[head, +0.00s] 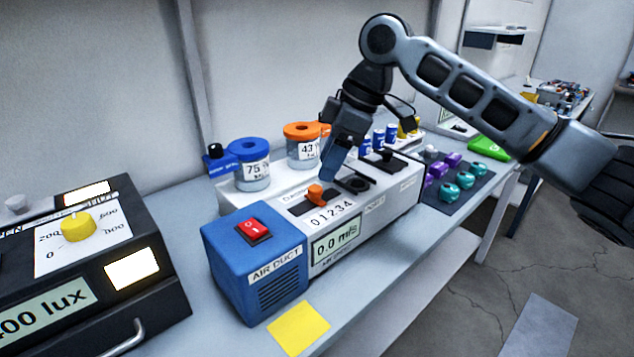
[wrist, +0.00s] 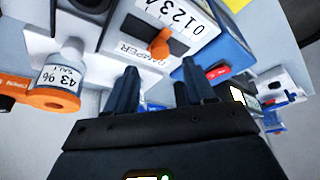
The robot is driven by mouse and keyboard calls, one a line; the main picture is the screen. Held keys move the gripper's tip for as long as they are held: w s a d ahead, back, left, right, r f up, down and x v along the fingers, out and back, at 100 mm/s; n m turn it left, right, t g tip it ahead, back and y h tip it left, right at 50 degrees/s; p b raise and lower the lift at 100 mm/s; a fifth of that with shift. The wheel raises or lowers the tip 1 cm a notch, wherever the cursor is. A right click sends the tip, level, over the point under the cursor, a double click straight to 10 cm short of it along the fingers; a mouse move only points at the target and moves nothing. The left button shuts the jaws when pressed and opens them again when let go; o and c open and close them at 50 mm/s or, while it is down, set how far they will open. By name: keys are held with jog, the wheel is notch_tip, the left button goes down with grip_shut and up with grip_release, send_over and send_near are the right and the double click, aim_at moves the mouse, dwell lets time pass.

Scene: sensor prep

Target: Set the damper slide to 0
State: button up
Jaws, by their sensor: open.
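The damper slide has an orange knob (head: 315,193) in a dark slot on top of the white air duct unit (head: 395,205), behind a 0 to 4 scale. In the wrist view the knob (wrist: 160,44) stands between the slot's ends; its exact mark is hard to read. My gripper (head: 331,170) is above the unit, just behind the knob. In the wrist view my gripper (wrist: 160,86) is open with nothing between its fingers, and the knob shows beyond the fingertips, apart from them. The unit's display (head: 335,242) reads 0.0 m/s.
A blue duct block (head: 250,265) with a red switch (head: 254,230) is at the unit's left end. Blue-lidded (head: 251,165) and orange-lidded (head: 303,145) jars stand behind. A black lux box (head: 150,290) is at left, a yellow note (head: 299,328) in front.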

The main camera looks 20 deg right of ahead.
aim_at(316, 188)
jog(key=shift+p+x, duration=0.3)
jog(key=shift+x, duration=2.7)
grip_shut()
jog(key=shift+a, duration=0.1)
